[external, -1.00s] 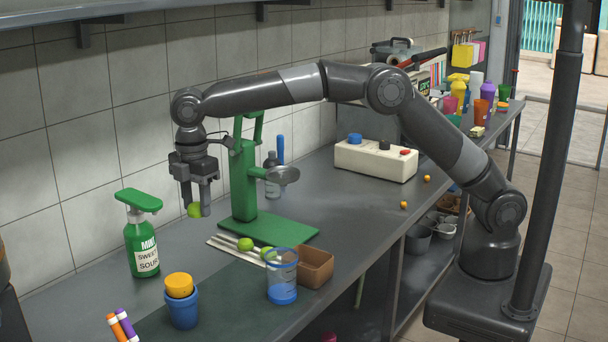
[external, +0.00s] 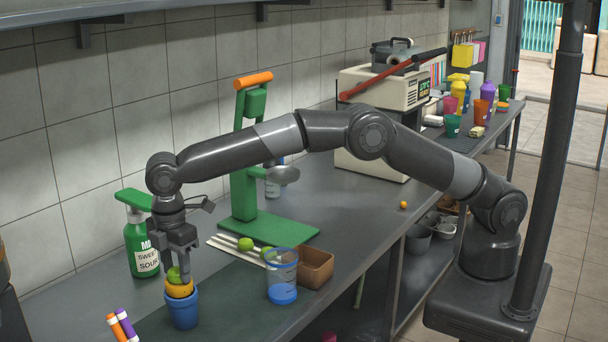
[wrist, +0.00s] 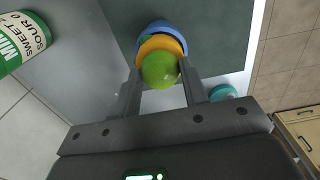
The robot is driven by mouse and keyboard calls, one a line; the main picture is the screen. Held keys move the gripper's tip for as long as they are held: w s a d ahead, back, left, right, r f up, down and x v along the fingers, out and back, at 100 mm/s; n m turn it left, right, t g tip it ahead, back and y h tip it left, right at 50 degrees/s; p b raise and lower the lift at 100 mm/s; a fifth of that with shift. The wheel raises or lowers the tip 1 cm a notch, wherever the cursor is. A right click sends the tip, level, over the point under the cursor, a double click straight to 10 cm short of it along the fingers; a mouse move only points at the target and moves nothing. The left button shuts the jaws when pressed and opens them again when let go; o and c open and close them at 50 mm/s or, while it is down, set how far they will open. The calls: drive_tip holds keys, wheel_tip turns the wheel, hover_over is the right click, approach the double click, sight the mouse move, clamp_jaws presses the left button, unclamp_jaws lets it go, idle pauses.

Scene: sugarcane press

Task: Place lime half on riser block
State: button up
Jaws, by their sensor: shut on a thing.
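My gripper (external: 179,277) is low over the near left of the counter, shut on a green lime half (wrist: 160,70). In the external view the lime half (external: 174,275) shows just at the top of an orange-yellow round block (external: 180,290), which sits in the mouth of a blue cup (external: 183,311). I take this block to be the riser block. In the wrist view the lime half is between the fingers, with the block's orange rim (wrist: 160,43) and the blue cup (wrist: 160,27) behind it. I cannot tell whether lime and block touch.
Two green limes (external: 246,244) lie by the green press (external: 243,190). A clear blue measuring cup (external: 282,278) and a brown box (external: 315,267) stand to the right. Markers (external: 122,327) are at the near left.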

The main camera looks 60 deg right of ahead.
sight(176, 268)
drive_tip(key=shift+f, duration=0.15)
drive_tip(key=o, duration=1)
drive_tip(key=shift+c, duration=0.2)
wheel_tip(176, 268, up, 12)
drive_tip(key=shift+r, duration=0.2)
